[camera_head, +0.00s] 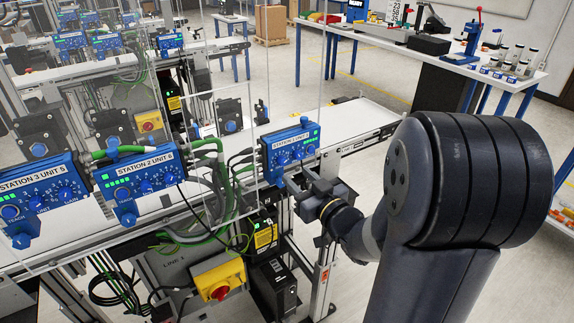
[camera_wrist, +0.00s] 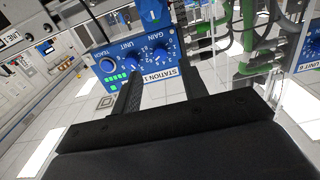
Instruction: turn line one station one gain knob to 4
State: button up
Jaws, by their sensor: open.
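The station 1 unit (camera_head: 290,148) is a blue box with green lights and dials, mounted at the near edge of the line one conveyor. In the wrist view its face (camera_wrist: 120,84) shows the gain knob (camera_wrist: 160,56), a blue dial ringed by white marks, beside the unit knob (camera_wrist: 133,62) and the teach button (camera_wrist: 107,65). My gripper (camera_head: 289,181) is in front of the unit's lower part. In the wrist view my gripper (camera_wrist: 160,70) is open, its dark fingers pointing at the face on either side of the gain knob. I cannot tell if they touch it. The knob's exact setting is too small to read.
The station 2 unit (camera_head: 140,182) and station 3 unit (camera_head: 42,198) stand to the left, with green hoses and black cables between. Below is a yellow box with a red button (camera_head: 218,279). A white conveyor belt (camera_head: 350,122) runs behind.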

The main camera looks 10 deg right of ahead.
aim_at(283, 163)
jog(key=p+x, duration=0.1)
jog(key=x, duration=0.5)
grip_shut()
dwell(0.4)
